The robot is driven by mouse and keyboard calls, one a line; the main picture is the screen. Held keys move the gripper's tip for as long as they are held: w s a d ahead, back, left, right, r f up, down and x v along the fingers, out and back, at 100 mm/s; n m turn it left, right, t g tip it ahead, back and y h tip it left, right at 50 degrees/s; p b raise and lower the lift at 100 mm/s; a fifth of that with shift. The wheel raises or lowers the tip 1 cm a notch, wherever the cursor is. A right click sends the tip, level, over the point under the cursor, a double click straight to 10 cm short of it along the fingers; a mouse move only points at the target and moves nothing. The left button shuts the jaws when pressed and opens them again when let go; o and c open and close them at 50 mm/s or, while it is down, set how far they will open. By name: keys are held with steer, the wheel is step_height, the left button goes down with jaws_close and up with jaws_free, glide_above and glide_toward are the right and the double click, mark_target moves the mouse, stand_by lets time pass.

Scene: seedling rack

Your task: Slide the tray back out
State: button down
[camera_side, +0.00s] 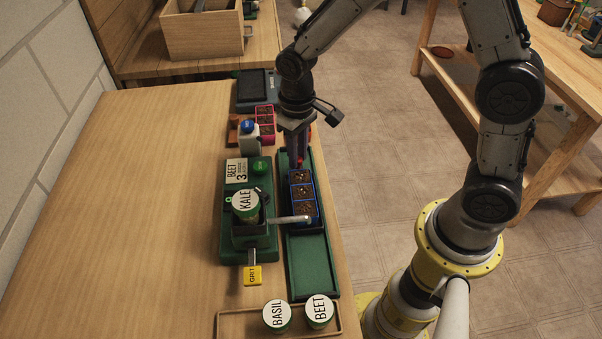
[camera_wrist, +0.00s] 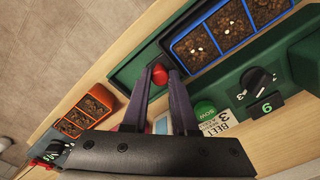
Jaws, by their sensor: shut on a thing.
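The blue-rimmed tray (camera_side: 317,203) lies in the green channel (camera_side: 312,262), with soil in its cells. In the wrist view the blue tray (camera_wrist: 204,68) shows pale seeds on the soil. A red knob (camera_wrist: 159,74) sits at the tray's end; I cannot tell how it joins the tray. My gripper (camera_side: 299,163) points down at that end, and in the wrist view my gripper (camera_wrist: 160,76) is shut on the red knob. The green seeder (camera_side: 232,247) stands beside the channel, its silver arm (camera_side: 291,219) reaching over the tray.
A KALE jar (camera_side: 245,203) stands on the seeder, near a BEET card (camera_side: 236,170) and a GRIT tag (camera_side: 252,275). BASIL (camera_side: 276,315) and BEET (camera_side: 319,309) jars stand in a wooden tray. A red-rimmed soil tray (camera_side: 265,118) lies behind. The channel's near end is empty.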

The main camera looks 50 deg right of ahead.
steer(key=shift+w+d+r, duration=0.15)
steer(key=shift+w+d, duration=1.75)
steer(key=shift+w, duration=0.1)
steer(key=c, duration=1)
jaws_free()
steer(key=shift+d, duration=0.1)
steer(key=shift+o, duration=0.2)
step_height(320, 180, up, 14)
